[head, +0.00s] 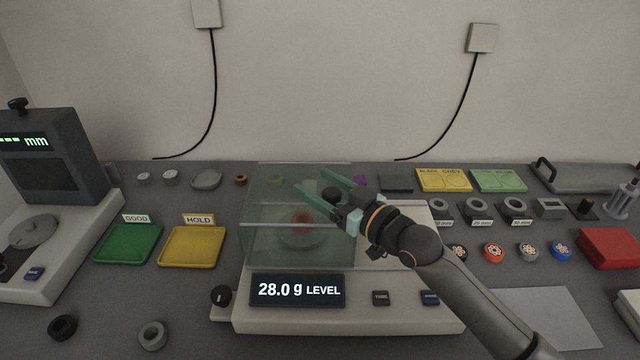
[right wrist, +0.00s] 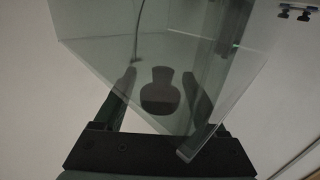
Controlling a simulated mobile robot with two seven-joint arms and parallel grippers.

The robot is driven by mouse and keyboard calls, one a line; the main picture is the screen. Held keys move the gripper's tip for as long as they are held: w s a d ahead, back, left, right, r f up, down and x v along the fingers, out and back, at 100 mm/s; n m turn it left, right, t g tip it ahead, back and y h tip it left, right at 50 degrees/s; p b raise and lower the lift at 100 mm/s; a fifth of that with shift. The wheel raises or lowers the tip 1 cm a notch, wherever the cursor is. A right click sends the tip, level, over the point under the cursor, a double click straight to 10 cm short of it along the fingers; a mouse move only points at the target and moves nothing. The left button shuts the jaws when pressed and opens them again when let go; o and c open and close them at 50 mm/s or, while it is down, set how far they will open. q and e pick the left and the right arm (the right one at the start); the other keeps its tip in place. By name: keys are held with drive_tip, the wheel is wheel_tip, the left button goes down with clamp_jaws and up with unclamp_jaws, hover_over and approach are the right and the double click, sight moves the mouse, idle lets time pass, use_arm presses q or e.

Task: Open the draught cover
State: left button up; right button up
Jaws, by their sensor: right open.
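The draught cover (head: 268,222) is a clear, greenish box standing over the pan of a white scale (head: 360,318). It appears closed. My right gripper (head: 314,182) is open, with green fingers, at the top of the cover. A dark knob (head: 332,195) shows close by the fingers. In the right wrist view the knob (right wrist: 160,93) appears between the two open fingers, with the clear panels around it; contact cannot be told. My left gripper is not in view.
The scale display (head: 298,291) reads 28.0 g LEVEL. A green tray (head: 128,244) and a yellow tray (head: 192,247) lie left of the scale. A grey measuring device (head: 52,150) stands far left. Several cable samples and rings lie to the right, by a red block (head: 608,247).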

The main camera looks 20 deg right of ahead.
clamp_jaws()
idle(0.7)
idle(0.8)
